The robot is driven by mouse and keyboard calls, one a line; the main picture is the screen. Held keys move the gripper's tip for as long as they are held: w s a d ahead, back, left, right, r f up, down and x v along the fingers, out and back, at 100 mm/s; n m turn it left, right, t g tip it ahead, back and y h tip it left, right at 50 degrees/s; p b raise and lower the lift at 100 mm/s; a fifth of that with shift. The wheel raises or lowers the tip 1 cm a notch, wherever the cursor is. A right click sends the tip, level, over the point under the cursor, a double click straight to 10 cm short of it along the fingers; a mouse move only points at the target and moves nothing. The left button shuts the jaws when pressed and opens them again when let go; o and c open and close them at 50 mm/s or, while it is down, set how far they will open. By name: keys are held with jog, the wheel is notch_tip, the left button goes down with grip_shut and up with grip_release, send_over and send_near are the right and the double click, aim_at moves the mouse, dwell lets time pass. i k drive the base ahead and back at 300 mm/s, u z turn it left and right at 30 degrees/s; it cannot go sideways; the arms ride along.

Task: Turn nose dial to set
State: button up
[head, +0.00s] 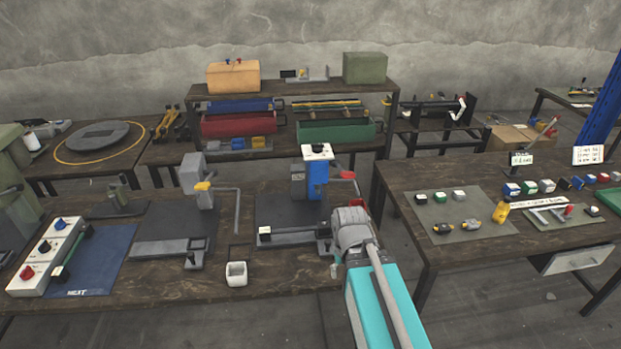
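A blue press (318,182) stands near the middle of the bench, with a white top plate (312,156) carrying a small black knob (319,147). A red-tipped lever (347,176) sticks out on its right. A white control box (45,262) at the left carries a red, a black and a blue knob. I cannot tell which of these is the nose dial, and no setting is legible. My gripper (335,266) is at the bench's right end, low in front of the blue press. My wrist mostly hides its fingers, so its opening does not show.
A grey press (196,176) with a yellow part stands left of the blue one. The right table (400,190) holds small coloured blocks and tools on mats. A floor gap separates the two tables.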

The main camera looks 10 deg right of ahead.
aim_at(317, 149)
jog(key=k, duration=1.35)
jog(key=z, duration=0.55)
jog(key=i, duration=0.9)
jog(key=z, duration=0.5)
jog(key=i, duration=1.15)
jog(key=u, duration=0.7)
